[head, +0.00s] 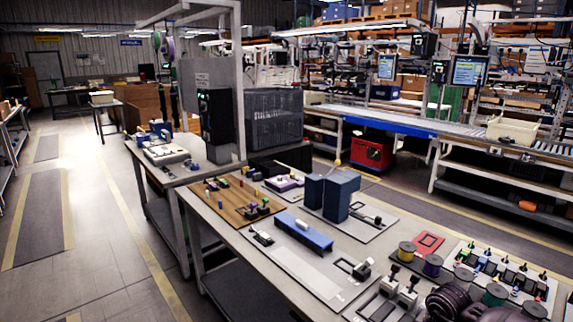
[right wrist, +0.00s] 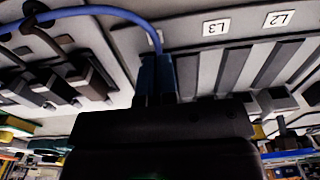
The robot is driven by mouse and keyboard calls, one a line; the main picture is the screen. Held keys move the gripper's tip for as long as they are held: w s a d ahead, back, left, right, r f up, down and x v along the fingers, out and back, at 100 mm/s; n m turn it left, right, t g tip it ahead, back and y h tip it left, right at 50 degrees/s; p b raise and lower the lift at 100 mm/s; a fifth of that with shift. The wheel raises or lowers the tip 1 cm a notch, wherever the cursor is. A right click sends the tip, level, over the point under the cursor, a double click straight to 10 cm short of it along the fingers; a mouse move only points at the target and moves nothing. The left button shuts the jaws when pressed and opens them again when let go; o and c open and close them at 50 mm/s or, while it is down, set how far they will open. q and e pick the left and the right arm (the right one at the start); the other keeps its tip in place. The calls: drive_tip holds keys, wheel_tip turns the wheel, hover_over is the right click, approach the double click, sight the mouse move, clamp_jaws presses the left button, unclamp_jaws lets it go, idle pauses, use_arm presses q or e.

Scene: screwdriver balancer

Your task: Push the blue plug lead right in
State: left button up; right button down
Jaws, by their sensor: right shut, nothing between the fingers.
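The blue plug (right wrist: 157,72) shows in the right wrist view, upright just beyond my right gripper, with its blue lead (right wrist: 88,11) curving away to the left. It stands at a light panel with labels L3 (right wrist: 216,27) and L2 (right wrist: 280,18). My right gripper (right wrist: 158,100) is shut, with nothing held, its dark body filling the lower middle. It is close to the plug; I cannot tell whether they touch. The plug's lower end and how deep it sits are hidden. My left gripper is not in view.
In the wrist view, dark blocks (right wrist: 55,75) stand left of the plug, with grey slotted strips to its right. In the head view, the bench holds spools (head: 432,265), a board of coloured-top connectors (head: 505,272), a blue block (head: 303,233) and tall dark-blue boxes (head: 340,195).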

drive_tip(key=shift+s+a+f, duration=0.15)
drive_tip(key=shift+s+f, duration=0.2)
drive_tip(key=shift+f, duration=0.2)
drive_tip(key=shift+s+a+f, duration=0.15)
drive_tip(key=shift+s+f, duration=0.15)
drive_tip(key=shift+f, duration=0.25)
drive_tip(key=shift+w+r+p, duration=0.15)
drive_tip(key=shift+r+p, duration=0.4)
drive_tip(key=shift+r, duration=0.35)
drive_tip(key=shift+w+r+g, duration=0.2)
drive_tip(key=shift+r+g, duration=0.05)
drive_tip(key=shift+g, duration=0.05)
wheel_tip(320, 180, up, 5)
drive_tip(key=p, duration=0.2)
drive_tip(key=shift+d+r+p, duration=0.15)
drive_tip(key=shift+p, duration=0.25)
